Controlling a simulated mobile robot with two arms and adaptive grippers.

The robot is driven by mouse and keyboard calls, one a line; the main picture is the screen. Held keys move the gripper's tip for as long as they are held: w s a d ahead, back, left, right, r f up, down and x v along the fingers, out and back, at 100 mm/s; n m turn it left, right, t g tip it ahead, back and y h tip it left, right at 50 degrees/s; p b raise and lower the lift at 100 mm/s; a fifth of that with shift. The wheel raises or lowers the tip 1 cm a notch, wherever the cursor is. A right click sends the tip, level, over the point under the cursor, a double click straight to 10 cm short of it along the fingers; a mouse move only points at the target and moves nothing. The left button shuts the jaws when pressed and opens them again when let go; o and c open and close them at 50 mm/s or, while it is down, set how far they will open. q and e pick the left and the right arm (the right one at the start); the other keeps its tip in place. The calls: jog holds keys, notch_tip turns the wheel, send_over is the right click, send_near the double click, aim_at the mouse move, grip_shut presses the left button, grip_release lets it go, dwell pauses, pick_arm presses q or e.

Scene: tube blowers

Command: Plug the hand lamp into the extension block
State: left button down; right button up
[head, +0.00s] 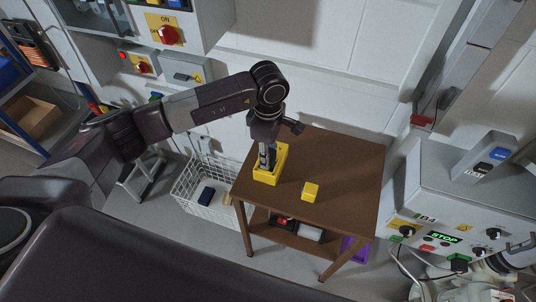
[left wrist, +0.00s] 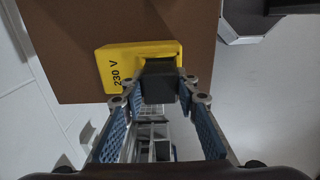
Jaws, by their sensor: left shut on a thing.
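The yellow extension block (head: 284,155) stands on the brown table, under my left gripper. In the left wrist view it shows the print 230 V (left wrist: 112,72). My left gripper (head: 268,158) points down at the block and is shut on a dark plug (left wrist: 160,68). The fingers (left wrist: 160,90) grip the plug from both sides. The plug overlaps the block's edge in the left wrist view; I cannot tell whether it is seated in a socket. The hand lamp's body cannot be made out. My right gripper is not in view.
A smaller yellow block (head: 311,191) lies on the brown table (head: 350,165), whose right part is clear. A white wire basket (head: 190,190) stands left of the table. A grey control cabinet (head: 450,205) with a STOP display stands at the right.

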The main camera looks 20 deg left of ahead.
pick_arm(q)
jog(key=shift+b, duration=0.3)
dwell(0.5)
jog(key=shift+f+b, duration=0.75)
jog(key=shift+f, duration=0.05)
dwell(0.6)
jog(key=shift+s+f, duration=0.2)
jog(key=shift+r, duration=0.1)
jog(key=shift+w+r+p, duration=0.15)
jog(key=shift+r+p, duration=0.15)
jog(key=shift+r, duration=0.85)
jog(key=shift+b, duration=0.75)
dwell(1.4)
jog(key=shift+f+b, duration=1)
